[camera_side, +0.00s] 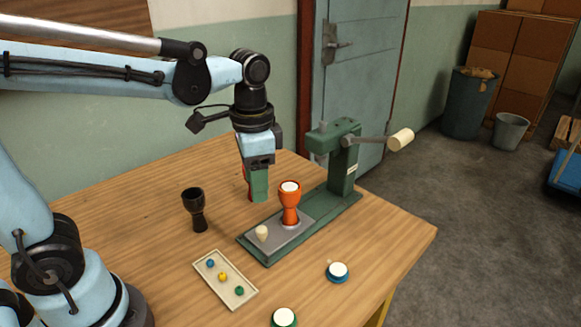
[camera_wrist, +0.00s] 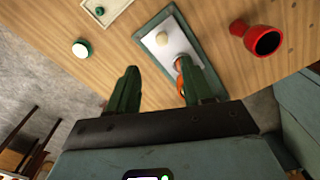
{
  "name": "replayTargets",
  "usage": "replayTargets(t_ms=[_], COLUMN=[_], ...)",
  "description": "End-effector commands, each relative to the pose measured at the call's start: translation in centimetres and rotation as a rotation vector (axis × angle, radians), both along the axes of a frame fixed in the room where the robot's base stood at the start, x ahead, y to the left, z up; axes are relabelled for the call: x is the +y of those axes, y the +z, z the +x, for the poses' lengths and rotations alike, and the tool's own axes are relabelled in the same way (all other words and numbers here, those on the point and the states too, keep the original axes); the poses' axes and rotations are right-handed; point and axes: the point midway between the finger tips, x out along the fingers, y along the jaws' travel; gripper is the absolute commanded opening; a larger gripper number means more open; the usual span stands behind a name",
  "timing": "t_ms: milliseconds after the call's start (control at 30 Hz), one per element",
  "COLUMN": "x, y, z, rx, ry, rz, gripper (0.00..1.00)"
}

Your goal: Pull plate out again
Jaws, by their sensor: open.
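A grey metal plate (camera_side: 283,242) lies on the front part of the green press base (camera_side: 325,214), and also shows in the wrist view (camera_wrist: 184,42). A cream knob (camera_side: 262,233) stands near its front end. An orange goblet drum (camera_side: 290,207) with a white top stands upright on the plate, in front of the press head. In the wrist view the drum (camera_wrist: 180,66) is mostly hidden by a finger. My gripper (camera_side: 258,197) points down behind and left of the plate, apart from the knob. Its green fingers are spread and empty in the wrist view (camera_wrist: 156,85).
The green press (camera_side: 342,155) has a lever with a cream handle (camera_side: 401,140). A black goblet (camera_side: 194,210) and bead tray (camera_side: 225,280) stand left. White-topped blue (camera_side: 338,271) and green (camera_side: 284,318) discs lie in front. A red goblet (camera_wrist: 258,38) shows at right in the wrist view.

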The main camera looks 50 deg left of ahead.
Motion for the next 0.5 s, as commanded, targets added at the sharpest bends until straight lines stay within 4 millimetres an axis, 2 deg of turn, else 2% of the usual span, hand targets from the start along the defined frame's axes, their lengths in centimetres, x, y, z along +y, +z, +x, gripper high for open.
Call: replayTargets(t_ms=[267, 500], x=[0.0, 0.0], y=[0.0, 1.5], z=[0.0, 0.0], rx=[0.0, 0.0], ry=[0.0, 0.0], rz=[0.0, 0.0], gripper=[0.51, 0.51])
